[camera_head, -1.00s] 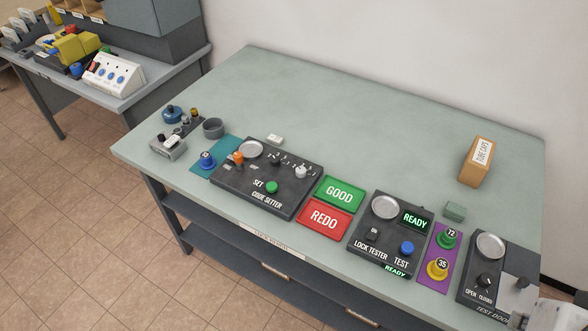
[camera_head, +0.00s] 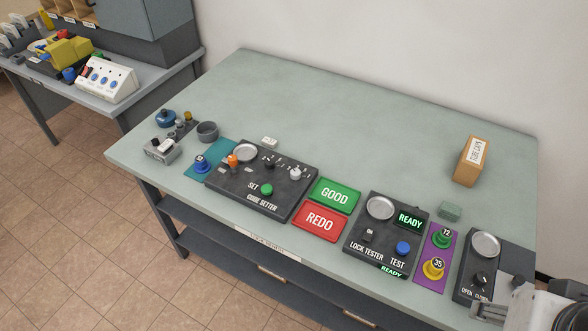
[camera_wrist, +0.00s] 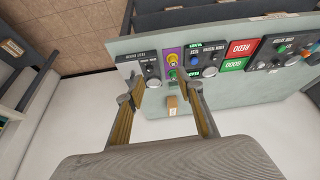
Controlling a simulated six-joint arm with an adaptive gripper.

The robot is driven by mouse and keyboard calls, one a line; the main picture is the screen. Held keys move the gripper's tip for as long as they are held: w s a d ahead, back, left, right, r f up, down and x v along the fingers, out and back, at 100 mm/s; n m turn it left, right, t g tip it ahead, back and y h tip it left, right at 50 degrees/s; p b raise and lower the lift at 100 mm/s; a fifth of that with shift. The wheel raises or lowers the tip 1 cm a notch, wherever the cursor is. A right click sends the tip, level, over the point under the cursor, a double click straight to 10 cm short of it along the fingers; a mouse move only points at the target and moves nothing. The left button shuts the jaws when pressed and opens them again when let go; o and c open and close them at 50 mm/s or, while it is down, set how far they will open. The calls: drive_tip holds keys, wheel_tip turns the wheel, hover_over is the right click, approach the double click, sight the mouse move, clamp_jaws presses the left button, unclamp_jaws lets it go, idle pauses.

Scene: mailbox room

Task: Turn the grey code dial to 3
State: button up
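The code setter (camera_head: 230,181) is a dark panel left of the middle of the bench. It bears a light grey dial (camera_head: 295,173) at its right, with small marks around it too small to read. A black dial (camera_head: 269,161) is beside it, and a green SET button (camera_head: 266,189) is in front. My gripper (camera_head: 487,312) is at the lower right of the head view, by the test dock and far from the grey dial. In the wrist view my gripper (camera_wrist: 162,90) has its fingers wide apart with nothing between them. The code setter (camera_wrist: 285,50) shows there at the right edge.
Green GOOD (camera_head: 334,195) and red REDO (camera_head: 320,220) trays lie right of the code setter. Then come the lock tester (camera_head: 383,240), a purple mat with green and yellow caps (camera_head: 433,268) and the test dock (camera_head: 480,270). A tube caps box (camera_head: 471,162) stands behind. The bench's back is clear.

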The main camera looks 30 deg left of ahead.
drive_tip(key=w+a+t+y, duration=0.1)
drive_tip(key=w+a+y, duration=0.2)
drive_tip(key=w+a, duration=1.1)
drive_tip(key=w+a+t+y, duration=0.1)
drive_tip(key=w+a+y, duration=0.35)
drive_tip(key=a, duration=1.65)
drive_tip(key=w+a+t+y, duration=0.1)
drive_tip(key=w+a, duration=1.1)
drive_tip(key=a, duration=0.6)
drive_tip(key=w+a+f+m+t+h, duration=0.1)
drive_tip(key=w+a+f+m+h, duration=0.15)
drive_tip(key=f, duration=0.35)
drive_tip(key=w+a+f+m+t+h, duration=0.1)
drive_tip(key=w+f+m+h, duration=0.15)
drive_tip(key=f, duration=0.25)
drive_tip(key=s+d+f+g+h, duration=0.5)
drive_tip(key=s+d+g, duration=0.1)
drive_tip(key=s, duration=0.3)
drive_tip(key=shift+s+d+f+h, duration=0.3)
drive_tip(key=shift+d+h, duration=0.05)
drive_tip(key=shift+d, duration=0.25)
drive_tip(key=shift+w+f, duration=0.1)
drive_tip(key=shift+f, duration=0.05)
